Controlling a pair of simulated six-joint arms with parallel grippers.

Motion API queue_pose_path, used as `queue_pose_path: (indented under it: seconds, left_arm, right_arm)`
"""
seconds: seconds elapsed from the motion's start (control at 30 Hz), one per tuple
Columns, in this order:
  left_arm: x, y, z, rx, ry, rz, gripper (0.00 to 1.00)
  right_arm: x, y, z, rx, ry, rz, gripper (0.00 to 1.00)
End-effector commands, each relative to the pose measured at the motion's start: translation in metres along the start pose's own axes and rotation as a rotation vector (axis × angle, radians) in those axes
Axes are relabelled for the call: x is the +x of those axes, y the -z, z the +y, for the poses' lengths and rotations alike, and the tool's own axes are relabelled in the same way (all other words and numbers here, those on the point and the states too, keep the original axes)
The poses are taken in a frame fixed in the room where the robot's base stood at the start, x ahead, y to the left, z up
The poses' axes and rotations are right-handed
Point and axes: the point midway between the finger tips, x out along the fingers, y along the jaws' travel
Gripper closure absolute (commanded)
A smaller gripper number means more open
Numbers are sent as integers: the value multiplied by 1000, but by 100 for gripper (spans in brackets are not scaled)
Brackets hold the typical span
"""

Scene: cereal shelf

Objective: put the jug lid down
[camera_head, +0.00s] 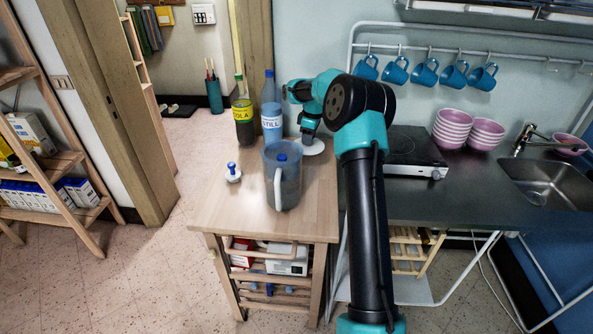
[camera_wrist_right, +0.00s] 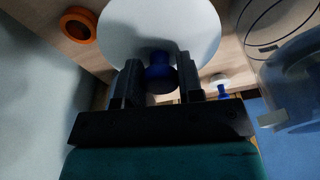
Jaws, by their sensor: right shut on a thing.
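The jug lid is a round white disc with a blue knob. In the head view the lid (camera_head: 315,147) is at the back right of the wooden cart top, below my right gripper (camera_head: 308,133). In the right wrist view the gripper (camera_wrist_right: 158,82) is shut on the blue knob of the lid (camera_wrist_right: 160,25), with the disc beyond the fingers. I cannot tell whether the disc touches the wood. The transparent grey-blue jug (camera_head: 283,188) with a white handle stands upright at the cart's front. My left gripper is not in view.
A cola bottle (camera_head: 244,120) and a water bottle (camera_head: 271,110) stand at the cart's back. A small white piece with a blue knob (camera_head: 232,173) sits left of the jug. A hob (camera_head: 412,150) and pink bowls (camera_head: 455,128) are to the right. The cart top's (camera_head: 325,200) front right is clear.

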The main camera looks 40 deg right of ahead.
Motion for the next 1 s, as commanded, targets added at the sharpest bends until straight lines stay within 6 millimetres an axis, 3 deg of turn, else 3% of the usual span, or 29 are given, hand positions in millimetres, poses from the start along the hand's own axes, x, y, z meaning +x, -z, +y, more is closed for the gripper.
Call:
queue_pose_path:
  seconds: [0.13,0.47,0.8,1.0]
  left_arm:
    - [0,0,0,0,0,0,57]
    - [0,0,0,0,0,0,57]
    - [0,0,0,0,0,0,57]
    - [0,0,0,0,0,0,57]
  right_arm:
    - [10,-7,9,12,-3,1,89]
    - [12,-6,9,11,-3,1,89]
    - [54,-12,8,12,-1,0,89]
    - [60,-12,9,11,-3,2,89]
